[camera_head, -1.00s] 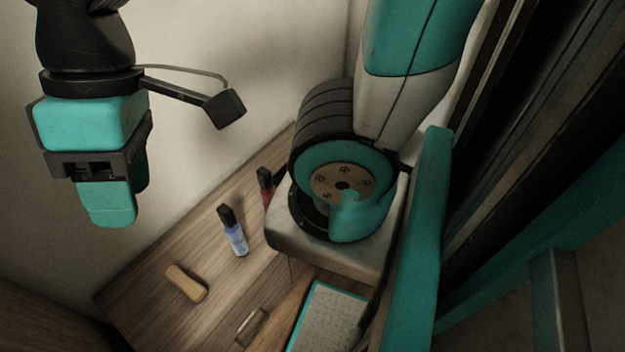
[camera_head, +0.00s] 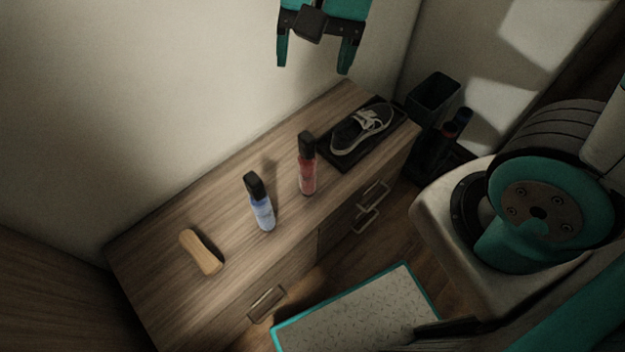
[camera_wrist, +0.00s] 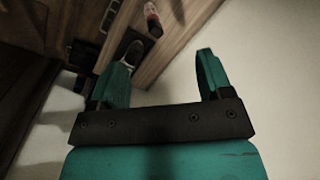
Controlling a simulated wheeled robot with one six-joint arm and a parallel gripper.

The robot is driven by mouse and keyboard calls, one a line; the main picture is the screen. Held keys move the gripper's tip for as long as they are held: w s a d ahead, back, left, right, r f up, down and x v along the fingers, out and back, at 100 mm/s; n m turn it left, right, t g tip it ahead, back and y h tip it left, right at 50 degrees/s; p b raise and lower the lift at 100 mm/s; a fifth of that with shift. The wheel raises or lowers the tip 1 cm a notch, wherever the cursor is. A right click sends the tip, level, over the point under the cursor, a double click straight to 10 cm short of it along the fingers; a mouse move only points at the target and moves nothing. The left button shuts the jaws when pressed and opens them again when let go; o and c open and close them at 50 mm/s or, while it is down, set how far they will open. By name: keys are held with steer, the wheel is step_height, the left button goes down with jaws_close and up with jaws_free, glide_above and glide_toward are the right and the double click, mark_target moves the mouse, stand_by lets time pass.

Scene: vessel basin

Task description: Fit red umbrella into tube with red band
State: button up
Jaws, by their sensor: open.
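My gripper (camera_head: 313,66) is open and empty at the top of the head view, in front of the pale wall above the cabinet. Its two spread fingers also show in the wrist view (camera_wrist: 160,68), with nothing between them. Beyond the cabinet's far end, a narrow dark upright shape with a small red part (camera_head: 450,129) stands in a dark group on the floor. It is partly hidden, and I cannot tell whether it is the red-banded tube or the red umbrella. I make out neither of them clearly in any view.
A wooden cabinet (camera_head: 160,240) carries a brush (camera_head: 201,252), a blue bottle (camera_head: 261,206), a red bottle (camera_head: 306,165) and a shoe (camera_head: 362,128) on a dark tray. A black bin (camera_head: 434,94) stands in the far corner. A teal-edged speckled mat (camera_head: 365,315) lies on the floor.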

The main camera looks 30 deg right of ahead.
mark_target(309, 138)
steer(key=w+f+m+b, duration=0.2)
steer(key=f+m, duration=0.1)
steer(key=f, duration=0.5)
steer(key=w+d+f+m+h+b, duration=0.1)
steer(key=w+f+m+b, duration=0.2)
steer(key=f, duration=0.5)
steer(key=w+d+f+m+h+b, duration=0.1)
steer(key=w+f+m+b, duration=0.1)
steer(key=f, duration=0.6)
steer(key=shift+w+d+f+m+b, duration=0.15)
steer(key=shift+m+b, duration=0.15)
steer(key=shift+m, duration=0.25)
steer(key=shift+d+m+b, duration=0.1)
steer(key=shift+m+b, duration=0.15)
steer(key=shift+m, duration=0.3)
steer(key=f, duration=0.2)
steer(key=f+b, duration=0.1)
steer(key=f, duration=0.2)
steer(key=shift+w+a+f, duration=0.15)
steer(key=shift+w+f, duration=0.2)
steer(key=shift+w, duration=0.05)
jaws_close()
